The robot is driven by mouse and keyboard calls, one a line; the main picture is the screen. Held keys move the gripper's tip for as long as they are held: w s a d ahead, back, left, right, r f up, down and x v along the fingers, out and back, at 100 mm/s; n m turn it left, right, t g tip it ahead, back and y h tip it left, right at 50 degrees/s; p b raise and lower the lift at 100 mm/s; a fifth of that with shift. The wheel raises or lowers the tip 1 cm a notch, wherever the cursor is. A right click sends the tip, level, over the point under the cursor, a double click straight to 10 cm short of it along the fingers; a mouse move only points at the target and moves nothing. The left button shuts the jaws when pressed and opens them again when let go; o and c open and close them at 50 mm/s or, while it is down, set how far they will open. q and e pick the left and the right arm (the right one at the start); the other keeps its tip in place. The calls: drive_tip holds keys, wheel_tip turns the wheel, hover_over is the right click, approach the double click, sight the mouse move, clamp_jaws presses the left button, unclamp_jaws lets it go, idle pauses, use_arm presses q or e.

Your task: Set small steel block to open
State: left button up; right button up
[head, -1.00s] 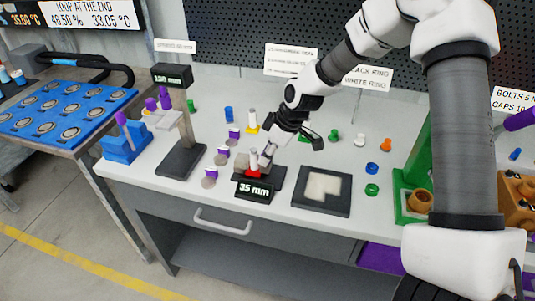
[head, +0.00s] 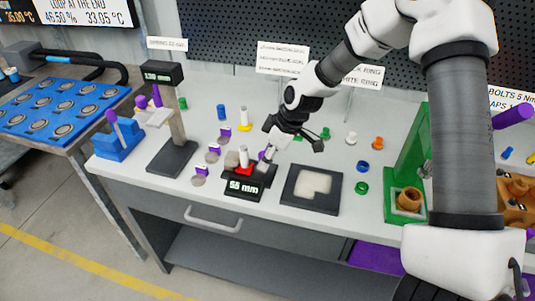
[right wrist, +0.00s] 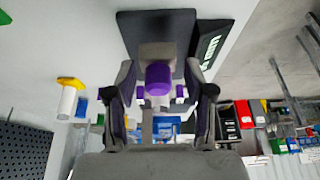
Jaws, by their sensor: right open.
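A dark gauge base with a display reading about 55 mm (head: 243,188) stands near the table's front edge. On it is a red piece with a pale cylinder (head: 243,162). In the right wrist view a small grey block (right wrist: 158,50) sits on the dark base, with a purple round part (right wrist: 158,75) in front of it. My left gripper is out of view.
A dark tray with a pale recess (head: 312,188) lies right of the gauge. A yellow-based pale cylinder (head: 244,120) stands behind. A green stand (head: 405,165) is further right.

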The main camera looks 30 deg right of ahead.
drive_tip(key=shift+d+r, duration=0.15)
drive_tip(key=shift+d, duration=0.05)
drive_tip(key=v, duration=1.2)
drive_tip(key=shift+s, duration=0.1)
